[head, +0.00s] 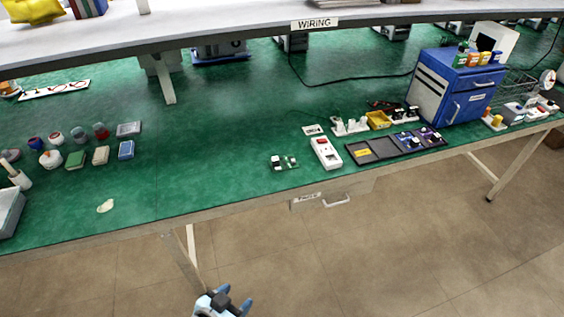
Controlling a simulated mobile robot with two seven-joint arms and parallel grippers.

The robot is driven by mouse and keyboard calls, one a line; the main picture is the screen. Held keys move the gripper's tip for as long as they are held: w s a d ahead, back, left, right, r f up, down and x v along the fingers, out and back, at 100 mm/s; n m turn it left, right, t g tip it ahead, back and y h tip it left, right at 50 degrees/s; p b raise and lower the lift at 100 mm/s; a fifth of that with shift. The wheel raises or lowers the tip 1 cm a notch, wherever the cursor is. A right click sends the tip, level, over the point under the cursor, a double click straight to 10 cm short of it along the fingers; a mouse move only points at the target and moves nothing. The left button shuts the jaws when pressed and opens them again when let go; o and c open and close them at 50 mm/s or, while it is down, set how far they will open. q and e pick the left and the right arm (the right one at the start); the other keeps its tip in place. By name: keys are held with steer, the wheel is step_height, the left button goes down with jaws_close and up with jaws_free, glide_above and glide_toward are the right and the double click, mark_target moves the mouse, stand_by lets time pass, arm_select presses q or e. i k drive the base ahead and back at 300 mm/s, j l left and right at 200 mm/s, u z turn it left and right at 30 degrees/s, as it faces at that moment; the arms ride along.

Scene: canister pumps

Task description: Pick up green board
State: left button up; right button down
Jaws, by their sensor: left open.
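A small green board (289,163) with white and dark parts lies flat on the green bench top (225,185), near the front edge and left of a white device with a red patch (325,153). Its colour is close to that of the bench top. My left gripper (235,296) is at the bottom of the head view, over the floor, in front of and below the bench edge. It is open, with nothing seen between its fingers, and is well apart from the board. My right gripper is not in view.
A dark tray (384,159) with purple boards lies right of the white device. A blue cabinet (456,90) stands at the right. Small jars and boxes sit at the left. An overhead shelf (230,29) spans the back. The bench left of the board is largely clear.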

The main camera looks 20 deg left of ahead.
mark_target(280, 164)
steer(key=i+j+u, duration=0.2)
steer(key=i+j, duration=0.4)
steer(key=i+j+u, duration=0.2)
steer(key=i+j, duration=0.3)
steer(key=i, duration=0.15)
